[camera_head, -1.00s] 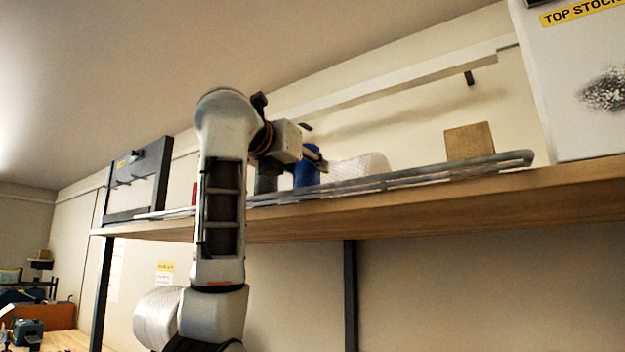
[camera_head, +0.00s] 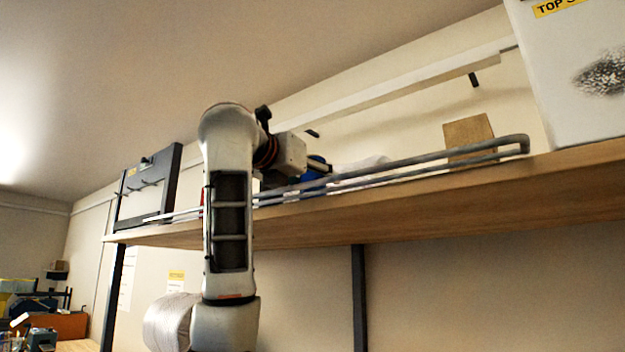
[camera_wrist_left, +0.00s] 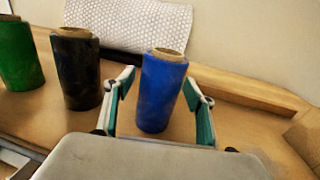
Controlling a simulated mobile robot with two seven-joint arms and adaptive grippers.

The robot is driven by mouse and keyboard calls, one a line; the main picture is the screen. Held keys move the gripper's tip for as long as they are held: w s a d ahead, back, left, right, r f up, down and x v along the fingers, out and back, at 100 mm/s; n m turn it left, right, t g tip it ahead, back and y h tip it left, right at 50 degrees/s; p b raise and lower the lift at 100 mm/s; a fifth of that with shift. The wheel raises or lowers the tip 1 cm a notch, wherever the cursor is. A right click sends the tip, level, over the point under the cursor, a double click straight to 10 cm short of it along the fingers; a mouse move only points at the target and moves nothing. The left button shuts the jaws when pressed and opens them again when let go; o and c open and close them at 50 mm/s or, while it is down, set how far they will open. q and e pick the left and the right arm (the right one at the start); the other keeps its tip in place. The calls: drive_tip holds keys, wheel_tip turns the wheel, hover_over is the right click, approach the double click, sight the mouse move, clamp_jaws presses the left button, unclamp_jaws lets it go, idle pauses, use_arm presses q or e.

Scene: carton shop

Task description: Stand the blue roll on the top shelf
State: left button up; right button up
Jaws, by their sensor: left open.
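The blue roll (camera_wrist_left: 162,92) stands upright on the top shelf (camera_wrist_left: 240,125). It also shows in the head view (camera_head: 317,166), partly hidden behind the gripper and the shelf rail. My left gripper (camera_wrist_left: 160,86) is open, with one finger on each side of the blue roll. Gaps show between the fingers and the roll in the wrist view. The top shelf in the head view (camera_head: 430,208) is a wooden board seen from below. My right gripper is in neither view.
A black roll (camera_wrist_left: 77,68) and a green roll (camera_wrist_left: 20,55) stand to the left of the blue one. A white bubble-wrap roll (camera_wrist_left: 130,22) lies behind. A metal rail (camera_head: 430,165) runs along the shelf front. A cardboard box (camera_head: 468,137) and a large white box (camera_head: 575,85) are further right.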

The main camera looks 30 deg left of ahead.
use_arm(q)
drive_tip(key=shift+w+r, duration=0.1)
drive_tip(key=shift+r, duration=0.1)
drive_tip(key=s+d+b, duration=0.1)
drive_tip(key=s+b, duration=0.4)
drive_tip(key=s, duration=0.7)
